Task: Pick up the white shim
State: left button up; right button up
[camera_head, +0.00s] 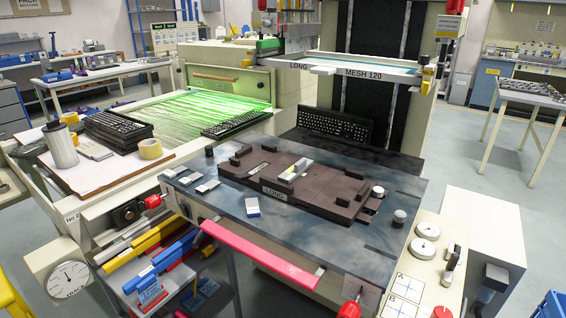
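Several small flat white pieces (207,186) lie on the left part of the dark blue-grey plate (215,215). A white piece with a blue front edge (252,205) lies near the plate's front, left of the label LONG. A white bar with a yellowish end (290,175) sits on the brown fixture (325,198) in the middle of the plate. I cannot tell which of these is the white shim. Neither of my grippers shows in the head view.
Round metal knobs (400,215) stand at the plate's right end. A pink-red bar (258,252) runs along the front. A screen frame marked MESH 120 (365,72) hangs above the back. Black keyboards (118,128) are stacked at the left. The plate's front left is mostly clear.

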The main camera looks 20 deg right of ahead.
aim_at(170, 175)
jog(key=u, duration=1.2)
jog(key=i, duration=0.8)
jog(key=z, duration=1.45)
